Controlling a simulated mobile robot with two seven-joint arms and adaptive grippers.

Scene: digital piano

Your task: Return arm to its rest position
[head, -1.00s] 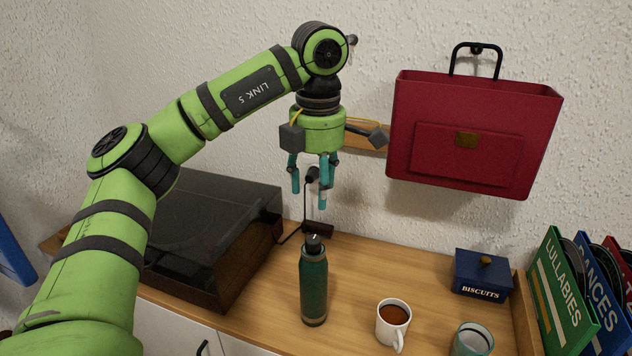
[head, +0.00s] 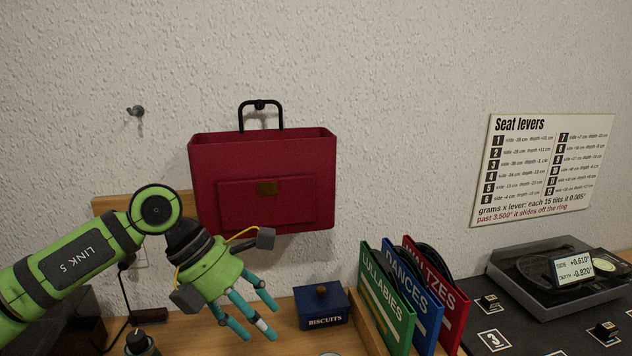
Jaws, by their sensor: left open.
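My left gripper (head: 255,318) is on a green arm that comes in from the left of the head view. Its teal fingers are spread and empty, pointing down and to the right. It is in front of the lower part of a red bag (head: 262,165) that hangs on the wall, and left of the blue biscuits box (head: 321,309). The fingers appear apart from the box. My right gripper is not in the view.
Record sleeves in green (head: 384,300), blue (head: 412,303) and red (head: 440,292) stand right of the box. A turntable-like device (head: 545,275) with a readout sits at the right. A "Seat levers" sign (head: 543,165) and a bare hook (head: 136,111) are on the wall.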

